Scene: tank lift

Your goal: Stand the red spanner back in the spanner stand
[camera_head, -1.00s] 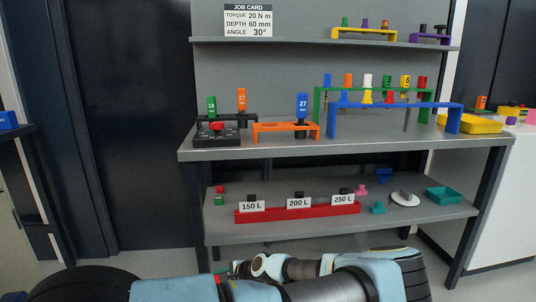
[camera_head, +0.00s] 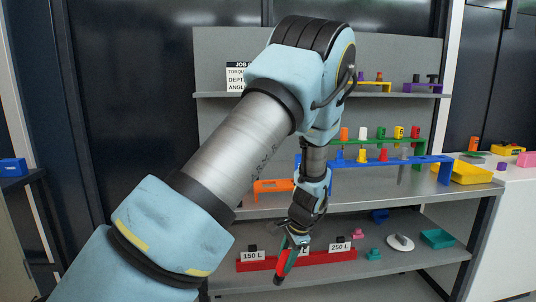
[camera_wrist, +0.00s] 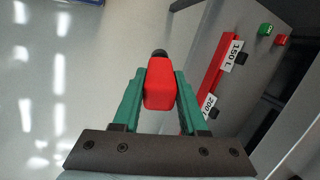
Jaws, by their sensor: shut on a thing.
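My gripper (camera_head: 288,254) points down in front of the lower shelf, with its green fingers shut on a red piece with a dark tip, taken as the red spanner (camera_head: 281,268). In the wrist view the red spanner (camera_wrist: 160,88) sits between the two fingers of my gripper (camera_wrist: 160,76), its dark end beyond them. I cannot tell which holder is the spanner stand. An orange stand (camera_head: 262,186) on the bench top is partly hidden by my arm, which also covers the left of the bench top.
A red rack (camera_head: 333,258) with litre labels lies on the lower shelf behind my gripper; it also shows in the wrist view (camera_wrist: 207,70). A blue stand (camera_head: 425,160), a green stand and a yellow tray (camera_head: 473,174) occupy the bench top's right. A teal tray (camera_head: 437,238) is lower right.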

